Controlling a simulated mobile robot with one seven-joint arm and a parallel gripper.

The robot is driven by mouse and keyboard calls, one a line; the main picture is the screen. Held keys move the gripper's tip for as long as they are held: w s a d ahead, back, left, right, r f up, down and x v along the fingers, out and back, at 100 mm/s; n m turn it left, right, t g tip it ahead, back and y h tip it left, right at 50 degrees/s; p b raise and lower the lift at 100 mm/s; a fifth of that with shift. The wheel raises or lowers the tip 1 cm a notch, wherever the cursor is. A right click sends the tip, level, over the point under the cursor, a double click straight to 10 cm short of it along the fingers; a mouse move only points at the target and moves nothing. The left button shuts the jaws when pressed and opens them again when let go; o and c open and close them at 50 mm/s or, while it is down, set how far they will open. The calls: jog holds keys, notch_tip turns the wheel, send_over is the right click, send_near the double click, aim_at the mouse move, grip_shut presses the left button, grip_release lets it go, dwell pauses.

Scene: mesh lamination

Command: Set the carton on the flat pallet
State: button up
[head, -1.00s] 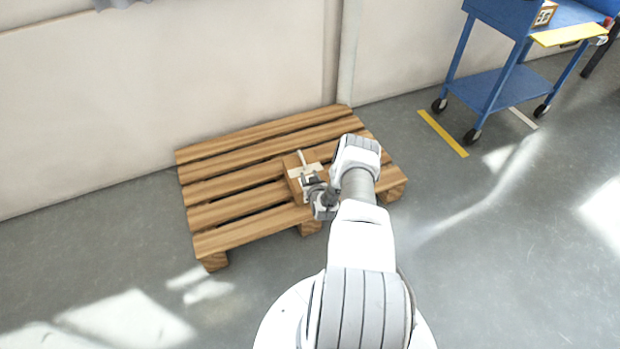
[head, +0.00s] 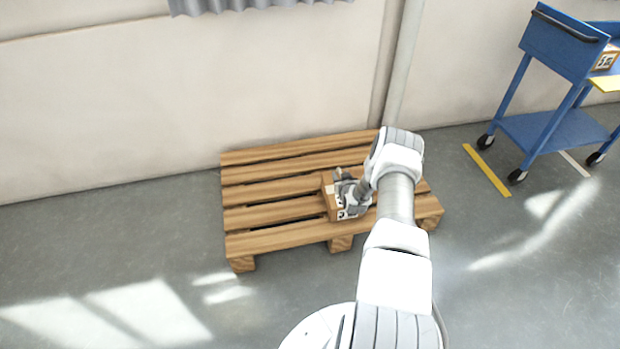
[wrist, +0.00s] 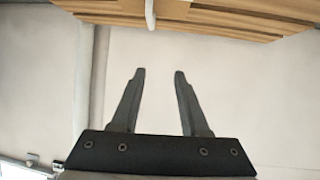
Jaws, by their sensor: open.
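The carton (head: 330,204) is a small brown box with white markings. It rests on the slats of the flat wooden pallet (head: 250,217), right of the pallet's middle, near its front edge. My gripper (head: 340,176) is over the carton's upper side, and together with the wrist it hides much of the box. In the wrist view my gripper (wrist: 159,75) is open, with nothing between its two fingers and a pale wall behind them. Brown wood (wrist: 240,22) fills the top edge of that view; I cannot make out the carton there with certainty.
A blue trolley (head: 550,128) with a small box (head: 606,60) on it stands at the right. Yellow floor tape (head: 487,170) lies beside it. A pale wall (head: 120,100) and a vertical pipe (head: 404,60) are behind the pallet. The floor left of the pallet is clear.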

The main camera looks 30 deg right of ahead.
jog(key=w+a+r+n+g+y, duration=0.1)
jog(key=a+r, duration=0.3)
jog(key=r, duration=0.6)
jog(key=w+a+r+n, duration=0.1)
jog(key=w+a+r, duration=0.15)
jog(key=r, duration=0.75)
jog(key=w+a+r+g+y, duration=0.1)
jog(key=a+r, duration=0.3)
jog(key=r, duration=0.6)
jog(key=s+a+r+n+g, duration=0.1)
jog(key=s+a+r, duration=0.45)
jog(key=r, duration=0.25)
jog(key=s+a+r+g, duration=0.1)
jog(key=s+a+r, duration=0.45)
jog(key=r, duration=0.25)
jog(key=s+a+r+g+y, duration=0.15)
jog(key=s+a, duration=0.25)
jog(key=s, duration=0.6)
jog(key=s+a+r, duration=0.2)
jog(key=s+a, duration=0.1)
jog(key=s, duration=0.7)
jog(key=s+a+r+g+y, duration=0.1)
jog(key=s+a, duration=0.3)
jog(key=s, duration=0.7)
notch_tip(320, 180, up, 29)
jog(key=p, duration=2.8)
jog(key=shift+w+f, duration=0.15)
jog(key=shift+w, duration=0.15)
